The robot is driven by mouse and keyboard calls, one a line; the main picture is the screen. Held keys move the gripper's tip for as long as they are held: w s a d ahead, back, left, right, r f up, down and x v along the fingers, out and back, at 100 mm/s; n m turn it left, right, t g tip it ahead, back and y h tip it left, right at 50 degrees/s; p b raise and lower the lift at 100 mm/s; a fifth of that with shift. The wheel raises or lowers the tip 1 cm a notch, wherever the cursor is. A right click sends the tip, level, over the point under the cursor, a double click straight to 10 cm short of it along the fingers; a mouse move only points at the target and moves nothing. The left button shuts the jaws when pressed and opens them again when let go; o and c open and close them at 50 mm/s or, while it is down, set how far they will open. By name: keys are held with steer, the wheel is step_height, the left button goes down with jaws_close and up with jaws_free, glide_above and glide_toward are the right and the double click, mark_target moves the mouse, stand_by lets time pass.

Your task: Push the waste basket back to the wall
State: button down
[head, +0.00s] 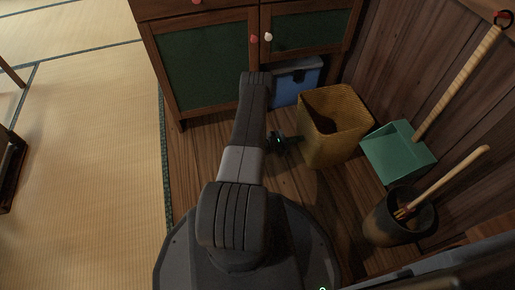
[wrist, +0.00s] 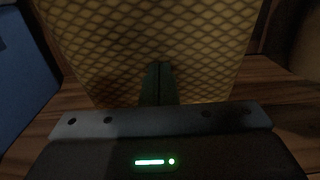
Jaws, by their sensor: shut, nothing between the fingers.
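The waste basket (head: 316,148) is a square, open-topped woven basket, yellow-brown and upright on the wooden floor strip. It stands near the dark wood-panelled wall, right of the cabinet front. My gripper (head: 297,139) is low beside the basket's left side in the head view. In the wrist view the basket's woven side (wrist: 205,50) fills most of the picture, and my gripper's fingers (wrist: 158,84) are shut together in front of its lower part. Whether the fingertips touch the weave I cannot tell. The gap between basket and wall is partly hidden.
A blue box (head: 290,88) stands behind the basket, below the cabinet (head: 205,75). A green dustpan (head: 398,152) leans at the basket's right. A dark pot (head: 385,222) with a wooden-handled tool stands nearer. Tatami floor (head: 90,150) at left is mostly clear.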

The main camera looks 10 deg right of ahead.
mark_target(308, 136)
steer(key=d, duration=0.6)
steer(key=shift+w, duration=0.25)
steer(key=shift+a, duration=0.15)
steer(key=s+a+p, duration=0.1)
steer(key=a+p, duration=0.2)
steer(key=a, duration=1)
steer(key=shift+a, duration=0.4)
steer(key=shift+d, duration=0.15)
steer(key=w+d+b, duration=0.1)
steer(key=d+b, duration=0.2)
steer(key=d, duration=1)
steer(key=shift+d, duration=0.25)
